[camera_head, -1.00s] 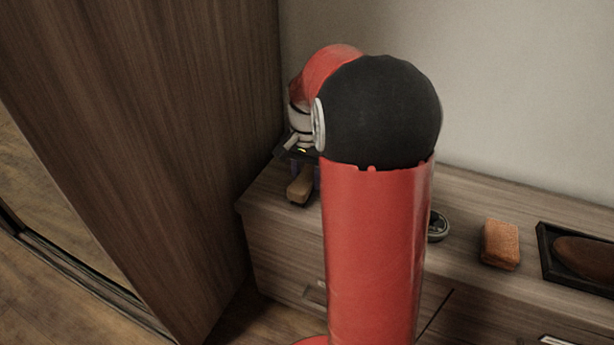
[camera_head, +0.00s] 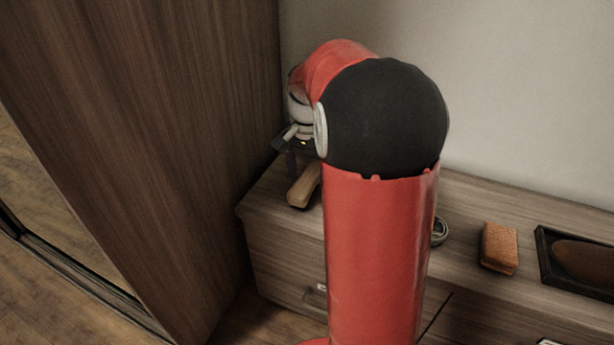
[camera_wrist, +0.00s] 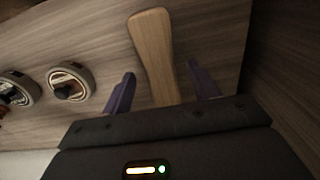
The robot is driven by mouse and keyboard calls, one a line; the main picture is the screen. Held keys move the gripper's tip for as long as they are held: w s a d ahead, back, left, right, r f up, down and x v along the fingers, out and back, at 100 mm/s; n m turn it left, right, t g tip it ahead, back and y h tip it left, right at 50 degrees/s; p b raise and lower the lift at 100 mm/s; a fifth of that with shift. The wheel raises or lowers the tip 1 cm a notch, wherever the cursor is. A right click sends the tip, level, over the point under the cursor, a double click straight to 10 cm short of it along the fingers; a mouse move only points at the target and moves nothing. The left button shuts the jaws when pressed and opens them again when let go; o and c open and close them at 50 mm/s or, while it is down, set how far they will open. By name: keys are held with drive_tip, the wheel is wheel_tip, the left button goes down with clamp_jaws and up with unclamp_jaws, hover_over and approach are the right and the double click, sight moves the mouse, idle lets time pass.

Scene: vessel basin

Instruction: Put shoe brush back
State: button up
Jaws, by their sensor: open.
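The shoe brush (camera_head: 303,187) shows in the head view as a wooden handle at the left end of the cabinet top, partly hidden by my arm. In the wrist view its pale wooden handle (camera_wrist: 152,48) runs down between my two purple fingers. My gripper (camera_wrist: 161,75) is open, with a finger on each side of the handle and a visible gap on both sides. In the head view my gripper (camera_head: 301,163) is just above and behind the handle, mostly hidden by my arm. The brush's bristles cannot be made out.
Two round tins, one (camera_wrist: 70,84) beside the other (camera_wrist: 18,91), stand left of my gripper in the wrist view. An orange-brown sponge block (camera_head: 498,247) and a black tray (camera_head: 546,270) holding a brown object lie to the right. A tall wooden panel (camera_head: 190,130) rises at left.

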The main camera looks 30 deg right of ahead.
sight(307, 179)
wheel_tip(307, 179, up, 9)
drive_tip(key=p, duration=0.2)
drive_tip(key=s+a+f+n+t, duration=0.1)
drive_tip(key=s+a+n, duration=0.4)
drive_tip(key=s, duration=0.5)
drive_tip(key=s+a+f+n+t, duration=0.1)
drive_tip(key=s+a+n+t, duration=0.3)
drive_tip(key=s+a, duration=0.4)
drive_tip(key=shift+s+a+n+t, duration=0.3)
drive_tip(key=shift+s+n, duration=0.4)
drive_tip(key=shift+s, duration=0.35)
